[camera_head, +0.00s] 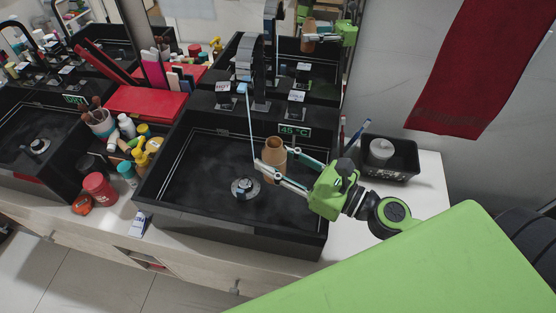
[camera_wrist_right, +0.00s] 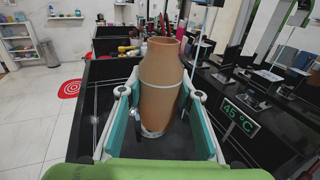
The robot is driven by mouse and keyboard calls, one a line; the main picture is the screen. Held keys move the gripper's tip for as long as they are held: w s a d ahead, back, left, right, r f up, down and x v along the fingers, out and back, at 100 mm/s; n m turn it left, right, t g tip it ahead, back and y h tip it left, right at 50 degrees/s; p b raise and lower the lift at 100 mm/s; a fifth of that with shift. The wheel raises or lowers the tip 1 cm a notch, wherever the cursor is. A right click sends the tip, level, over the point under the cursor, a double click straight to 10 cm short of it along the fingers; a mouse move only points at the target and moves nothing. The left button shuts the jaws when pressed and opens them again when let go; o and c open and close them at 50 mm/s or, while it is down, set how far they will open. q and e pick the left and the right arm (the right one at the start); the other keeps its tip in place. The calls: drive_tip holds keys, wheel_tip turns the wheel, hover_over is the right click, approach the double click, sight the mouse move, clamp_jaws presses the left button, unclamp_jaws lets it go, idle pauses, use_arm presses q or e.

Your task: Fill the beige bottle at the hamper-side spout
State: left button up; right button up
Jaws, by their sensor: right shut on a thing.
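The beige bottle (camera_head: 274,150) is upright over the right black sink (camera_head: 200,165), its open mouth facing up. My right gripper (camera_head: 273,167) is shut around its body; the wrist view shows the bottle (camera_wrist_right: 160,85) between both fingers. The spout (camera_head: 243,88) of the right sink is behind and to the left of the bottle. A thin pale-blue stream (camera_head: 250,125) runs down from it, passing left of the bottle's mouth in the head view. Its lower end is near the fingertips. The water level inside the bottle is hidden. My left gripper is not in view.
A display (camera_head: 294,132) reads 45 °C on the sink's back ledge, near hot and cold labels. A black tray (camera_head: 388,160) with a white round item stands right of the sink. Bottles and a red cup (camera_head: 100,187) crowd the counter on the left.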

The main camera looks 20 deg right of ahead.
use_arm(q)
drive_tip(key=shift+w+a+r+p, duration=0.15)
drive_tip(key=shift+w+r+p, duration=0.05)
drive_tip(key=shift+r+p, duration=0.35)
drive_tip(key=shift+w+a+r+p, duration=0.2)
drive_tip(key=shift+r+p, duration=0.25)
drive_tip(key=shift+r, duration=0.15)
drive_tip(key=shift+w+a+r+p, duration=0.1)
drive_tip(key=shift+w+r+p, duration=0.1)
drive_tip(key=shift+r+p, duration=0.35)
use_arm(e)
drive_tip(key=w, duration=1.4)
drive_tip(key=shift+w+a, duration=0.35)
idle(4.5)
